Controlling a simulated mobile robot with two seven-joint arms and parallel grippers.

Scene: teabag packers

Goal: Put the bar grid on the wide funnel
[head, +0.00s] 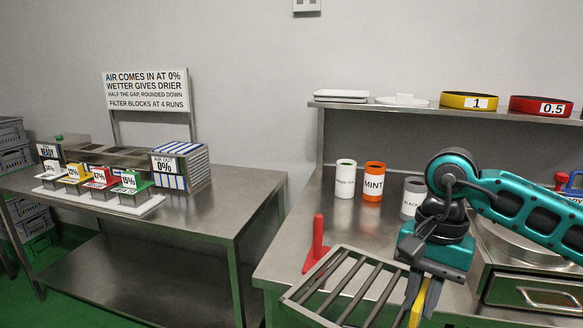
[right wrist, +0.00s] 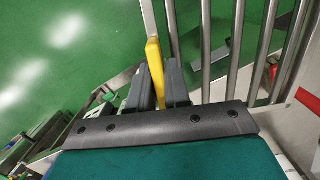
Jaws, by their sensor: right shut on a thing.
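The bar grid (head: 345,287), a steel frame with several parallel bars, is held out near the front edge of the right table. Its bars also show in the right wrist view (right wrist: 236,50). My right gripper (head: 418,303) is shut on the grid's yellow grip (right wrist: 155,62), with one dark finger on each side of it. My left gripper is not in view. I cannot surely pick out the wide funnel; a round steel rim (head: 520,250) beside my right arm is partly hidden by it.
A red upright piece (head: 317,245) stands on the right table, just behind the grid. White (head: 345,180), orange MINT (head: 374,183) and grey (head: 412,198) canisters stand farther back. A shelf holds a yellow ring (head: 469,101) and a red ring (head: 541,106).

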